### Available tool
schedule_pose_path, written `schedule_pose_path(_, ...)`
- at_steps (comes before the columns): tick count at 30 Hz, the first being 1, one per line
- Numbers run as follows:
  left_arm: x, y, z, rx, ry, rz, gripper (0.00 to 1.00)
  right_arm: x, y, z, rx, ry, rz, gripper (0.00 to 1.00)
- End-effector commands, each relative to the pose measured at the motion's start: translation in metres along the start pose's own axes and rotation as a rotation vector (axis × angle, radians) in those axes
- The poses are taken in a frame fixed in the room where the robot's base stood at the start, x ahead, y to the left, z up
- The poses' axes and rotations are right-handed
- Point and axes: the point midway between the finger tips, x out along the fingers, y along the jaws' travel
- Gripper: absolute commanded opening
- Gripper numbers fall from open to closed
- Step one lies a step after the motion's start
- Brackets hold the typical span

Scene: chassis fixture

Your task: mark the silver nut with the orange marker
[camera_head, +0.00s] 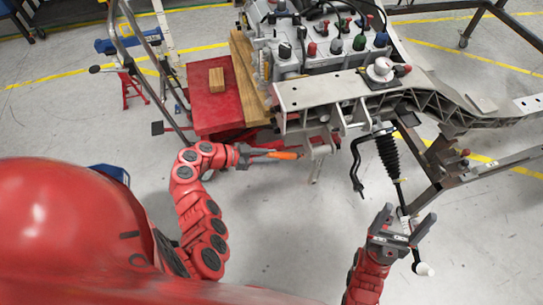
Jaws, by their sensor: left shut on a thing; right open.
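My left gripper (258,154) is shut on the orange marker (284,155). The marker lies roughly level and points right, toward a grey bracket (318,155) hanging below the chassis (322,90). I cannot tell whether its tip touches the bracket. I cannot make out the silver nut for certain at this size. My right gripper (406,224) is open, with its fingers pointing up, near the lower end of a steering rod with a white end (424,269). I cannot tell whether it touches the rod.
A red stand (207,108) with a wooden block (217,80) is left of the engine (318,45). A black spring boot (388,155) and a curved black bar (356,170) hang right of the bracket. Grey floor (290,225) is clear between my arms.

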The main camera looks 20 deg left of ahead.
Motion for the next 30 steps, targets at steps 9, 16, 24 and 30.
schedule_pose_path(9, -0.026, -0.001, 0.016, 0.002, -0.002, -0.004, 0.00, -0.027, -0.001, 0.005, 0.000, 0.000, 0.000, 0.81)
schedule_pose_path(16, -0.043, -0.001, 0.022, -0.001, -0.001, -0.003, 0.00, -0.040, -0.002, 0.007, 0.000, 0.000, 0.000, 0.81)
schedule_pose_path(24, -0.049, 0.001, 0.021, -0.001, -0.001, 0.002, 0.00, -0.041, -0.002, 0.007, 0.000, 0.000, 0.000, 0.81)
schedule_pose_path(30, -0.049, 0.001, 0.021, 0.000, -0.001, 0.001, 0.00, -0.041, -0.002, 0.007, 0.000, 0.000, 0.000, 0.81)
